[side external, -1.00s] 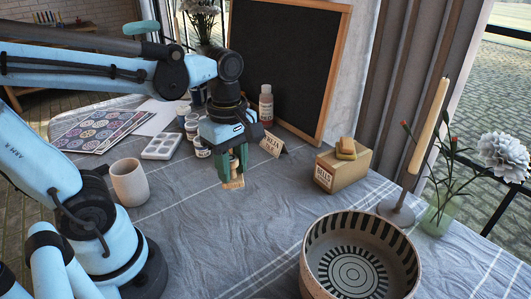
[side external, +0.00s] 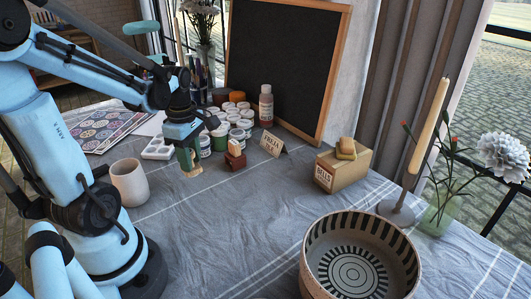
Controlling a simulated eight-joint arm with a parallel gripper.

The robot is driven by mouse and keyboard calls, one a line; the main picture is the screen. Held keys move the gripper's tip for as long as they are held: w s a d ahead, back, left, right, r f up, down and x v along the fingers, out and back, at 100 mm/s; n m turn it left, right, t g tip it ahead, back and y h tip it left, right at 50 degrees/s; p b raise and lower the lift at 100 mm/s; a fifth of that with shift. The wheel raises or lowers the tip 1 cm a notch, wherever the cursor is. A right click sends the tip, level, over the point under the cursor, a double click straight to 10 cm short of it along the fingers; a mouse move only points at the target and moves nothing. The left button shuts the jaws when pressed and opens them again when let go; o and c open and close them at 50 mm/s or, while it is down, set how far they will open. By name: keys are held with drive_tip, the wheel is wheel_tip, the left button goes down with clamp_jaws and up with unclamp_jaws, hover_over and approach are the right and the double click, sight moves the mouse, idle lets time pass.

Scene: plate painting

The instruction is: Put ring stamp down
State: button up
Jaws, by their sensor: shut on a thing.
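A patterned bowl (side external: 314,262) stands at the front right, apart from the gripper.
Several paint jars (side external: 245,124) and a small brown block with a pale top (side external: 235,160) stand right of my gripper. A white palette (side external: 158,149) and a cup (side external: 129,182) are to the left. A box (side external: 343,172) stands farther right. The cloth (side external: 220,225) in front is clear.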

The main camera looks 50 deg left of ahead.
drive_tip(key=shift+s+a+f, duration=0.15)
drive_tip(key=shift+a+f, duration=0.45)
drive_tip(key=shift+a, duration=0.3)
drive_tip(key=shift+f, duration=1.95)
drive_tip(key=o, duration=1)
drive_tip(key=shift+f, duration=0.1)
